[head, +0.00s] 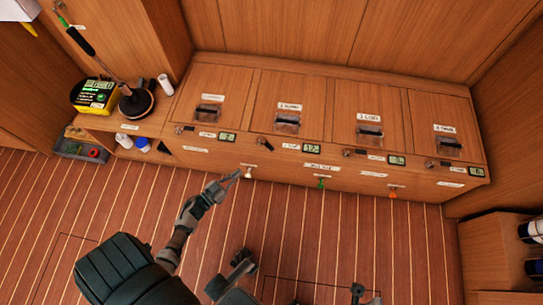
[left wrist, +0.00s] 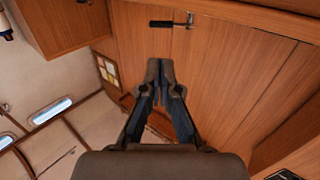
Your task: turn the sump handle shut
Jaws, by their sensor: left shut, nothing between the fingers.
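No readable label names the sump handle, so I cannot tell which handle it is. A black-gripped lever (head: 80,38) is on the wooden cabinet at the upper left of the head view. A black-gripped handle (left wrist: 163,23) with a metal pivot also lies across a wooden panel in the left wrist view. My left gripper (head: 236,173) is shut and empty, beside a small white knob (head: 248,174) on the bench front; I cannot tell whether they touch. In the left wrist view its fingertips (left wrist: 160,72) are together, apart from the handle in the picture. I cannot make out my right gripper.
A long wooden bench (head: 305,158) has several lidded lockers, small displays and black levers. A green knob (head: 320,183) and an orange knob (head: 393,192) sit on its front. The striped floor (head: 60,215) is clear at left.

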